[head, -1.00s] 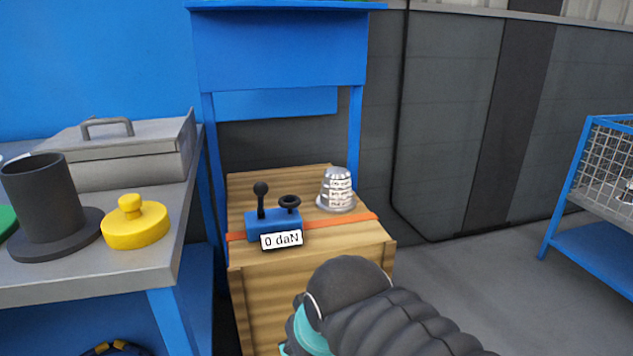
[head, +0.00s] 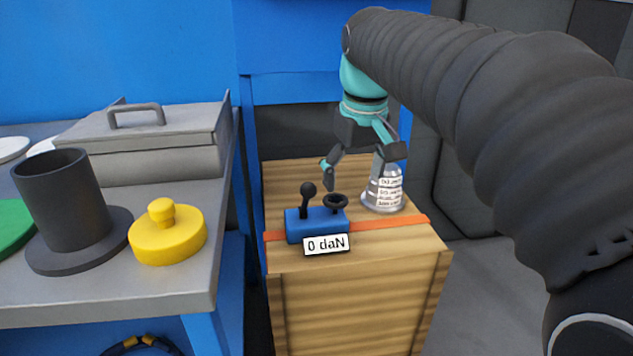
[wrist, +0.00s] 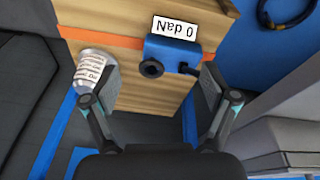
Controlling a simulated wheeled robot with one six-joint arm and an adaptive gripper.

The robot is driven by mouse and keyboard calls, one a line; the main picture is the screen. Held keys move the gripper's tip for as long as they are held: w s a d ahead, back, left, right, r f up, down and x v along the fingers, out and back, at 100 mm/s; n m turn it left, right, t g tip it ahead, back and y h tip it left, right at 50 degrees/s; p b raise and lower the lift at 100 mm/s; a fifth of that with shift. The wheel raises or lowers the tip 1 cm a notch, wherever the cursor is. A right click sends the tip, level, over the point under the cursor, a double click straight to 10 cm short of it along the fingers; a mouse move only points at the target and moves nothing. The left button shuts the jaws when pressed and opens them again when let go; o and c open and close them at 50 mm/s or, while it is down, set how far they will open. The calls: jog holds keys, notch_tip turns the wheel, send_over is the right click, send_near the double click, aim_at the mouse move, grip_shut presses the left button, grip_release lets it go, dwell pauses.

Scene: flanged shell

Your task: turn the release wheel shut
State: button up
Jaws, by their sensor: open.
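The release wheel (head: 336,201) is a small black ring on top of a blue block (head: 316,225), beside a black ball-topped lever (head: 307,196). A label on the block (head: 326,244) reads 0 daN. The wheel (wrist: 151,68) also shows in the wrist view, between and beyond my fingertips. My gripper (head: 352,178) is open and empty, pointing down above and behind the block, apart from the wheel. In the wrist view my gripper (wrist: 158,88) has its fingers spread wide.
The block sits on a wooden crate (head: 350,290) with an orange strap (head: 395,226). A grey bench (head: 190,285) at left holds a yellow lidded part (head: 168,236), a dark flanged cylinder (head: 62,205) and a grey box (head: 150,145).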

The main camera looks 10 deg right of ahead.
aim_at(336, 198)
jog(key=w+r+n+g, duration=0.2)
jog(key=w, duration=1)
jog(key=f+b, duration=0.3)
jog(key=f, duration=1)
jog(key=shift+w+f+b, duration=0.2)
jog(key=shift+b, duration=0.1)
jog(key=c, duration=1.2)
